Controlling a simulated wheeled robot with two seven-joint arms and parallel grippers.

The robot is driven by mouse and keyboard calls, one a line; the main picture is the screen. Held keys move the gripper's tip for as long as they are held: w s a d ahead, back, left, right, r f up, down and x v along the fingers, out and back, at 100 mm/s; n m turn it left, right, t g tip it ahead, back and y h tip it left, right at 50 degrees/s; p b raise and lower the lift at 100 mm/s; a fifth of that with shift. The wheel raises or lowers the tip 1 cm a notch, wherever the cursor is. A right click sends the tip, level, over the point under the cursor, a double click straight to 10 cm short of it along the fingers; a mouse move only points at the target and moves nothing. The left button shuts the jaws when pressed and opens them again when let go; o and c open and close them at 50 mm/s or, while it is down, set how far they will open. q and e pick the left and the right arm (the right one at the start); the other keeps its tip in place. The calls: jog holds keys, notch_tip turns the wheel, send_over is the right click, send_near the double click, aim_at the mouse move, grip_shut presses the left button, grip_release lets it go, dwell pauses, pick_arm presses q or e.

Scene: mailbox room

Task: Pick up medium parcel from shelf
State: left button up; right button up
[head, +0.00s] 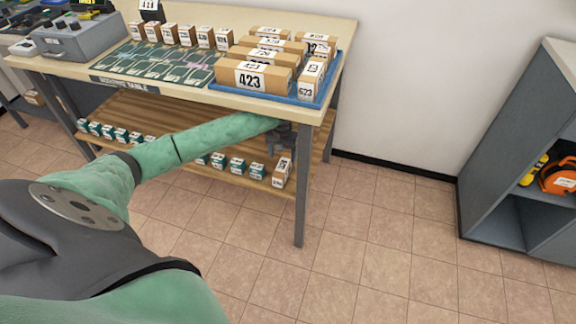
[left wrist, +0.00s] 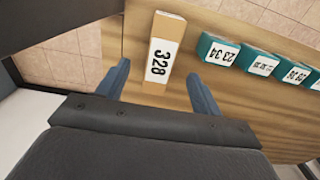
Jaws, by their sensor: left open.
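The medium parcel, a brown cardboard box with a white label (head: 282,171), stands on the lower wooden shelf at its right end, below the tabletop. In the left wrist view the parcel (left wrist: 161,48) shows the number 328 and lies between my two fingers. My left gripper (head: 283,140) reaches under the tabletop from the left, close to the parcel; its fingers are blurred by shade in the head view. In the left wrist view the left gripper (left wrist: 158,90) is open, with a finger on each side of the parcel and visible gaps. My right gripper is not seen.
Small teal boxes (head: 237,166) stand in a row left of the parcel on the wooden shelf (head: 190,178). Above, the tabletop (head: 215,97) bears a blue tray (head: 325,97) of parcels. A table leg (head: 301,200) stands just right. A grey cabinet (head: 500,150) stands at right; floor between is clear.

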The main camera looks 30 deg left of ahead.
aim_at(283, 165)
pick_arm(q)
jog(key=shift+w+a, duration=0.15)
jog(key=shift+w, duration=0.3)
jog(key=shift+f, duration=3.75)
jog(key=shift+a, duration=0.1)
jog(key=c, duration=1.2)
jog(key=shift+r, duration=0.15)
